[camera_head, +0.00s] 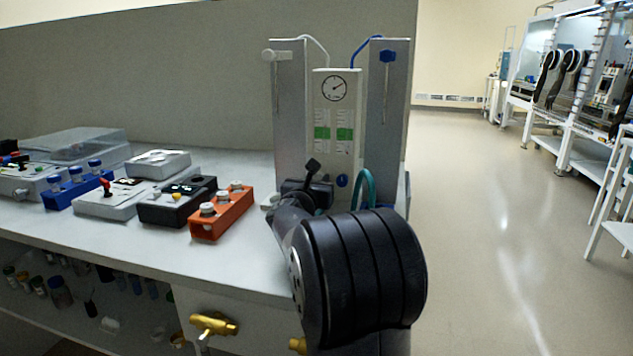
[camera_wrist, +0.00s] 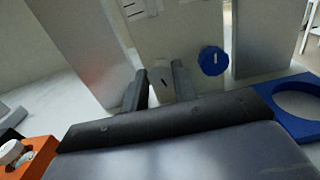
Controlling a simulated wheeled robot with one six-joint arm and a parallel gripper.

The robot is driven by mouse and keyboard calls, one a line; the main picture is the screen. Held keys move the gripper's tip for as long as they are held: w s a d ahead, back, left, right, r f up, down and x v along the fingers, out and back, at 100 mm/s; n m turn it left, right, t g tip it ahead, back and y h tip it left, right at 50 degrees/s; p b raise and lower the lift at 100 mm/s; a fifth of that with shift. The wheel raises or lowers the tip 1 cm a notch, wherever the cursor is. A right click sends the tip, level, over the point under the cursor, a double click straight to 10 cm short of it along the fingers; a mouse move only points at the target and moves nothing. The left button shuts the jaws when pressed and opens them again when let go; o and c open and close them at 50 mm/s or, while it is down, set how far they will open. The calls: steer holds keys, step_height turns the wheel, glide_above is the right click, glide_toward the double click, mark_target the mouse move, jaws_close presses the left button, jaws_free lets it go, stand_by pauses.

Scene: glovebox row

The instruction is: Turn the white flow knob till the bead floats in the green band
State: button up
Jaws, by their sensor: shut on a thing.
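The white flow panel (camera_head: 325,102) stands upright at the table's right end, with a round dial (camera_head: 335,88) above two scales. Each scale has a green band, left (camera_head: 322,133) and right (camera_head: 344,134). I cannot make out a bead in either scale. In the wrist view, my gripper (camera_wrist: 160,77) is at the panel's lower part, its two dark fingers shut on the white flow knob (camera_wrist: 163,79), whose dark pointer mark shows between them. In the head view my arm hides the white knob. A blue knob (camera_wrist: 212,60) sits to its right, also in the head view (camera_head: 342,181).
Grey columns flank the panel, left (camera_head: 290,110) and right (camera_head: 386,120). An orange block with white knobs (camera_head: 222,212), a dark box (camera_head: 178,201) and a blue rack (camera_head: 76,187) stand on the table to the left. A blue ring (camera_wrist: 299,105) lies close right of my gripper.

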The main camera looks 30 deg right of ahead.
steer(key=n+p, duration=0.2)
steer(key=n, duration=0.1)
steer(key=shift+r+n+p, duration=0.15)
steer(key=shift+n+p, duration=0.25)
steer(key=shift+w+n+p, duration=0.1)
steer(key=shift+n+p, duration=1.25)
steer(key=shift+n, duration=0.55)
steer(key=shift+f, duration=0.2)
steer(key=o, duration=1)
steer(key=v, duration=1.1)
steer(key=shift+p, duration=0.4)
